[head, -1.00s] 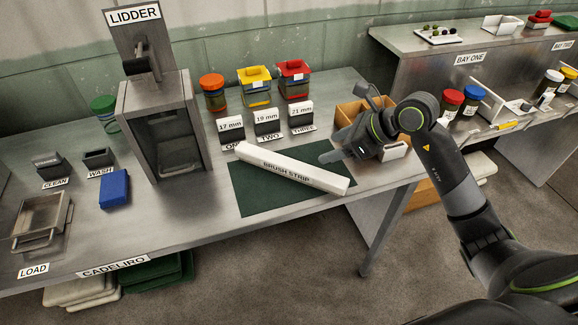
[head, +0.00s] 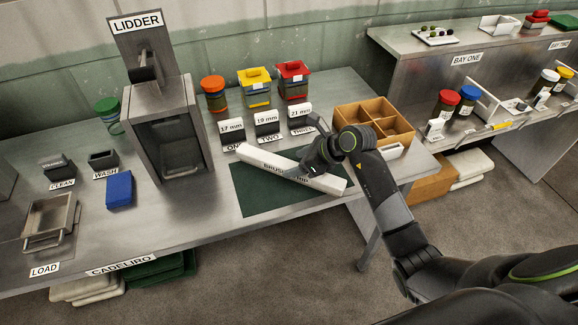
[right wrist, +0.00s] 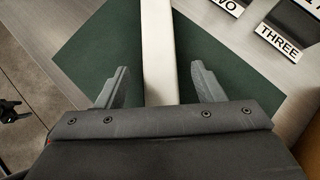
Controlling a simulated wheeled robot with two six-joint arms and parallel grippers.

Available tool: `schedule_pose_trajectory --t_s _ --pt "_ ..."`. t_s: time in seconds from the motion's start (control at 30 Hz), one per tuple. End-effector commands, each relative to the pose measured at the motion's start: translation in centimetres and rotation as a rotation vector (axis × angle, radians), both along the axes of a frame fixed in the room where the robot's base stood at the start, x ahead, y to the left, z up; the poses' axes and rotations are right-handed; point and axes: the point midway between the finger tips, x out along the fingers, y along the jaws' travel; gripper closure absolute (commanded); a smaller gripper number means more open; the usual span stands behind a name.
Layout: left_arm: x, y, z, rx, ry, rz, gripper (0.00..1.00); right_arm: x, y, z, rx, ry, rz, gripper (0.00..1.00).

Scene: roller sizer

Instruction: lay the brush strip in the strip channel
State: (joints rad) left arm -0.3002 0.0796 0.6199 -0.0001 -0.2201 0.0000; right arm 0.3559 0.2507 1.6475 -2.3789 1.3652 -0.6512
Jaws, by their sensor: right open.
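The brush strip (head: 326,182) is a long white bar with its name on the side. It lies slantwise on the dark green mat (head: 250,197) on the metal bench. My right gripper (head: 308,160) is over the strip and hides part of its label. In the right wrist view my right gripper (right wrist: 156,88) is open, with one finger on each side of the strip (right wrist: 158,45) and gaps between. I cannot pick out the strip channel for sure. My left gripper is not in view.
Behind the mat stand the size-labelled blocks (head: 267,122) and several lidded jars. A wooden divided box (head: 375,112) is right of the mat. The lidder (head: 170,130), blue block (head: 119,190) and load tray (head: 48,222) stand left.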

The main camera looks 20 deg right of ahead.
Motion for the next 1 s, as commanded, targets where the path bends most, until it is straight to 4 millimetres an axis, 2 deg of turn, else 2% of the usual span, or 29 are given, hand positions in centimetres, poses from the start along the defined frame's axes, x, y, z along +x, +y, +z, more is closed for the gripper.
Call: schedule_pose_trajectory --t_s 0.1,0.3,0.6,1.0 --pt "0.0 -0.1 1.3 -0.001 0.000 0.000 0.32 0.7 1.0 -0.6 0.003 0.005 0.000 0.38" --pt "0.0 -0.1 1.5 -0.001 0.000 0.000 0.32 1.7 1.8 -2.2 0.001 0.001 0.000 0.38" --pt "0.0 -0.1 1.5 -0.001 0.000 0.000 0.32 1.8 2.0 -2.5 0.000 0.000 0.000 0.38" --pt "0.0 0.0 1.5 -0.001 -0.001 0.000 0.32 1.8 1.9 -2.5 0.000 0.000 0.000 0.89"
